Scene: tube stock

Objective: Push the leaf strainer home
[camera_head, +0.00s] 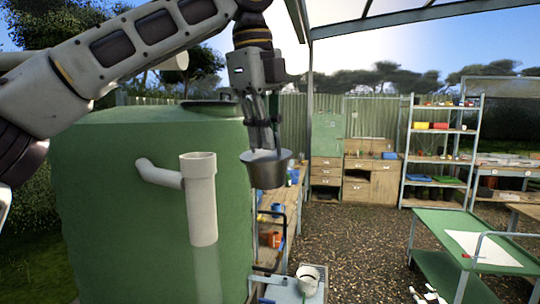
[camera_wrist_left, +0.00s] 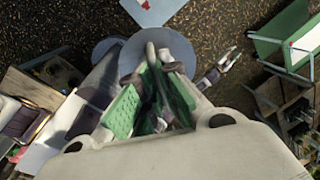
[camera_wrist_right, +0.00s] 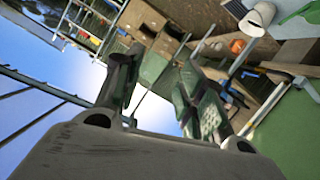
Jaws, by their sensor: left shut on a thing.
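The leaf strainer, a grey metal bowl (camera_head: 267,172), hangs below my left gripper (camera_head: 264,145) in the head view. That gripper points down and is shut on its upright handle. In the left wrist view the green-padded fingers (camera_wrist_left: 152,72) close on the handle, with the strainer's round shape (camera_wrist_left: 182,50) beyond. The white upright pipe (camera_head: 201,205), with a wide mouth, stands to the left of the strainer at the green tank (camera_head: 95,200). The strainer is apart from the pipe in the picture. My right gripper (camera_wrist_right: 160,72) is open and empty in the right wrist view.
A workbench (camera_head: 292,205) with small items runs behind the tank. A white cup (camera_head: 308,277) stands at the bottom middle. A green table (camera_head: 450,228) and a shelf rack (camera_head: 440,155) are on the right. The gravel floor (camera_head: 350,235) between is open.

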